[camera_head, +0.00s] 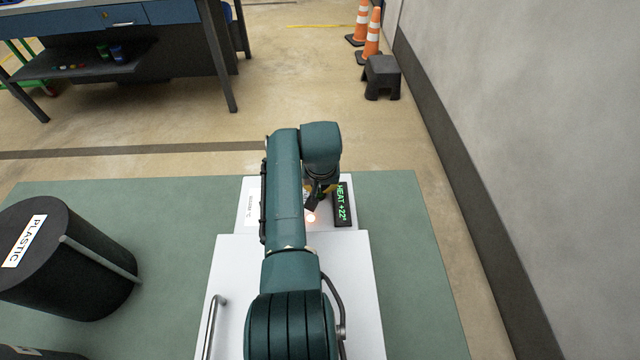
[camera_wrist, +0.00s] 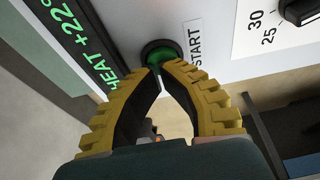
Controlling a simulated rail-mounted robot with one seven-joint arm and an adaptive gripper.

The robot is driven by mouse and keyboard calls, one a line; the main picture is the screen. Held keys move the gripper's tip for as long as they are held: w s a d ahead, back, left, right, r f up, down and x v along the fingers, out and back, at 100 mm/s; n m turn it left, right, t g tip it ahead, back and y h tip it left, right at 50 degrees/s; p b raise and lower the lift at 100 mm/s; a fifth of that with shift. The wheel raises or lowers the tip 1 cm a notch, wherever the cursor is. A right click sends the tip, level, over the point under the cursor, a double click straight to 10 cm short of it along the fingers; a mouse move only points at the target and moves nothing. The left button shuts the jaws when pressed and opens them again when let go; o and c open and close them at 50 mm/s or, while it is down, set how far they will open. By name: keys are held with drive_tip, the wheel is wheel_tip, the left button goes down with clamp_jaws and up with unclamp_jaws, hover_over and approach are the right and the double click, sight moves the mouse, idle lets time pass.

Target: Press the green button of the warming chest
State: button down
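The warming chest is white, and its top (camera_head: 355,265) shows in the head view under my arm. In the wrist view its white panel (camera_wrist: 215,20) carries a round green button (camera_wrist: 160,50) in a dark ring, with the word START beside it. My gripper (camera_wrist: 158,68) has yellow ribbed fingers with their tips together, and nothing shows held between them. The tips overlap the button's lower edge in the picture; I cannot tell whether they touch it. In the head view my gripper (camera_head: 315,200) is over the panel, and the button is hidden.
A dark display (camera_head: 343,205) reads HEAT +22° in green. A black knob (camera_wrist: 302,10) with a number scale sits at the wrist view's upper right. A black bin (camera_head: 75,265) marked PLASTIC stands left of the chest. A grey wall (camera_head: 530,130) lies to the right.

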sight(321, 201)
drive_tip(key=w+p+v, duration=0.1)
drive_tip(key=p+v, duration=0.6)
drive_tip(key=v, duration=0.6)
drive_tip(key=shift+r, duration=0.1)
idle(0.4)
